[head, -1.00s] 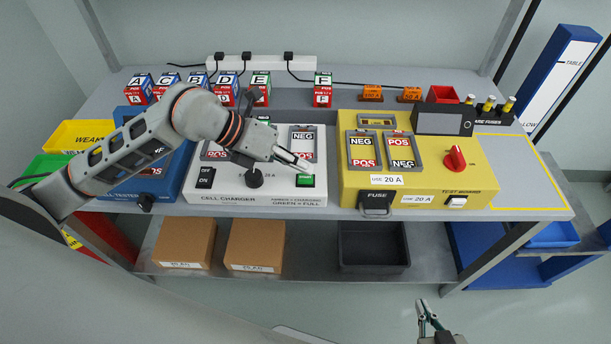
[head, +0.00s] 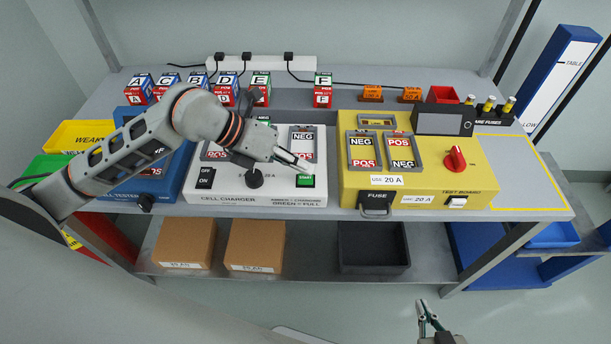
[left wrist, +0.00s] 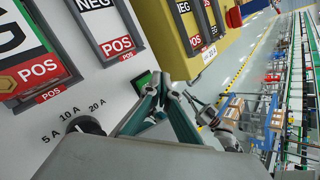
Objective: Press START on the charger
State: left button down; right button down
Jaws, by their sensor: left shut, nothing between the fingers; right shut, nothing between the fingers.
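The cell charger (head: 215,187) is a white box in the middle of the bench. Its green START button (head: 305,181) is at the front right of its top. My left gripper (head: 309,167) is shut and empty, with its fingertips just behind the button in the head view. In the left wrist view the fingertips (left wrist: 160,80) overlap the green button (left wrist: 143,82) and hide part of it. I cannot tell whether they touch it. My right gripper (head: 424,308) is shut and empty, low in front of the bench.
The charger's black dial (head: 255,179) and OFF/ON switch (head: 205,178) lie left of the button. The yellow test board (head: 465,185) stands close to its right, the blue cell tester (head: 170,185) to its left. Lettered cells, such as cell F (head: 323,92), stand behind.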

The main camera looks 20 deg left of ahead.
pick_arm(q)
jog(key=shift+f, duration=0.45)
dwell(0.3)
jog(key=shift+f+b, duration=0.4)
jog(key=shift+f, duration=0.1)
dwell(0.3)
jog(key=shift+r, duration=0.1)
jog(key=shift+r+p, duration=0.7)
jog(key=shift+r, duration=0.15)
